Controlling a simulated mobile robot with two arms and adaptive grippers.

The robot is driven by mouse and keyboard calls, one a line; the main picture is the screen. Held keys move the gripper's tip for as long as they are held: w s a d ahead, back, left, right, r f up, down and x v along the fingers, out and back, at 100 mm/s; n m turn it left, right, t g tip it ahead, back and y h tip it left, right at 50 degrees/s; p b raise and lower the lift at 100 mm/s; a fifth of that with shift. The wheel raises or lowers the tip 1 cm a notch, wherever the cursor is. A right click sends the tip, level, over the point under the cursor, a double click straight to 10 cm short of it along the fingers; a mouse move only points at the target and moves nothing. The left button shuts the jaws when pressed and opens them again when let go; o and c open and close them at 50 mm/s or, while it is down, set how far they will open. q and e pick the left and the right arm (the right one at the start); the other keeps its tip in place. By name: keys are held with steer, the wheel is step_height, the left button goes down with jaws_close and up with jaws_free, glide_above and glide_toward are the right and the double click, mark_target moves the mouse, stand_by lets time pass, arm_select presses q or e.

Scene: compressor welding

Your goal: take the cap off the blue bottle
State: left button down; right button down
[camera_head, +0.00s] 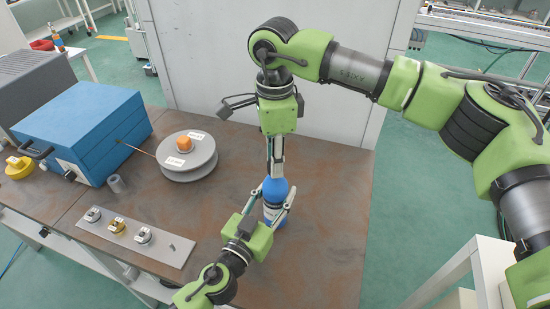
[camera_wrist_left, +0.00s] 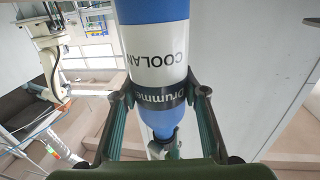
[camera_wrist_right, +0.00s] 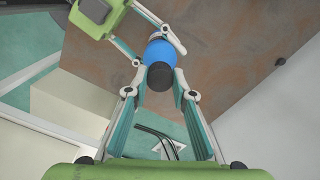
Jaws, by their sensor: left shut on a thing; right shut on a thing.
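The blue bottle (camera_head: 274,211) stands upright at the right part of the table, with a white label. In the left wrist view the bottle (camera_wrist_left: 160,52) appears upside down, and "COOLAN" can be read on the label. My left gripper (camera_head: 275,195) is shut around the bottle's upper body from the front. My right gripper (camera_head: 276,174) points down from above and is shut on the cap. In the right wrist view the dark cap (camera_wrist_right: 160,76) sits between the fingertips, at the top of the bottle. In the head view the cap is mostly hidden by the fingers.
A blue box (camera_head: 85,130) and a grey round disc stand (camera_head: 187,165) with an orange knob are at the left. A metal plate (camera_head: 130,238) with several small fittings lies in front. A pale panel (camera_head: 215,60) rises behind the table. Table space right of the bottle is clear.

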steer(key=n, duration=0.7)
steer(key=shift+n, duration=0.4)
steer(key=n, duration=0.3)
steer(key=shift+n, duration=0.4)
steer(key=n, duration=0.5)
steer(key=shift+r, duration=0.3)
steer(key=shift+r, duration=0.85)
